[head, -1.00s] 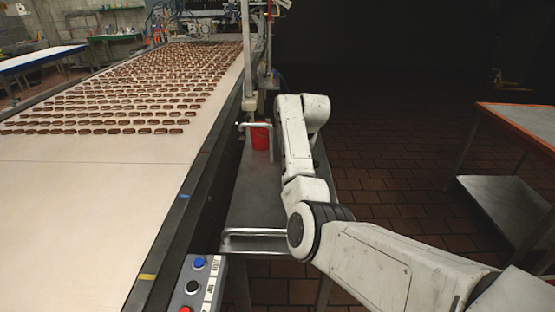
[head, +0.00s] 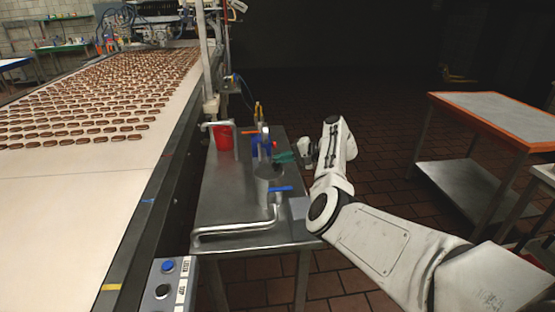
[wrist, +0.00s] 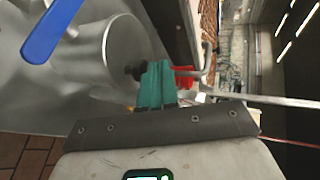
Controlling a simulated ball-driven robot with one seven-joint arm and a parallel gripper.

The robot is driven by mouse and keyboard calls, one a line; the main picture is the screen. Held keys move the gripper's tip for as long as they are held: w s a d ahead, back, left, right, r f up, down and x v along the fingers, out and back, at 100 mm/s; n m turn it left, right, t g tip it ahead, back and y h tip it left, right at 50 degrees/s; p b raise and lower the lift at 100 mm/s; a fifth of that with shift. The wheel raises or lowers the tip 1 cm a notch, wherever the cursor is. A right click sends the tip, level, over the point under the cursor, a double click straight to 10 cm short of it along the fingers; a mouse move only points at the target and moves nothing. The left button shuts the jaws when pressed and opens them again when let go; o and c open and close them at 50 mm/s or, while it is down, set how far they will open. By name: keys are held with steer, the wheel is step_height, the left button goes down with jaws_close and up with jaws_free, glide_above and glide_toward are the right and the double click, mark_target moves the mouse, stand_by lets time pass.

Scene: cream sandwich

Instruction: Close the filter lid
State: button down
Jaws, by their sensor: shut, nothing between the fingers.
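In the head view the steel filter vessel (head: 268,178) stands on the small steel table, with a blue-handled valve (head: 281,188) in front of it. In the wrist view the round shiny filter body (wrist: 122,45) fills the upper left, beside the blue handle (wrist: 50,32). I cannot clearly tell the lid from the body. My gripper (head: 283,157) is at the right side of the filter, its teal fingers pointing left. In the wrist view the fingers (wrist: 157,80) are shut and empty, with a dark knob (wrist: 134,71) close beside their tips; contact is unclear.
A red container (head: 223,138) stands on the table's left side. A bent steel pipe (head: 235,230) runs along the table's front. The conveyor (head: 100,190) with rows of biscuits lies left. An orange-edged table (head: 490,115) stands right, with open floor between.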

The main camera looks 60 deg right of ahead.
steer(key=shift+s+d+f+b, duration=0.1)
steer(key=shift+s+f+b, duration=0.05)
steer(key=shift+f+b, duration=0.2)
steer(key=shift+s+d+f+b, duration=0.1)
steer(key=shift+f+b, duration=0.1)
steer(key=shift+f, duration=0.15)
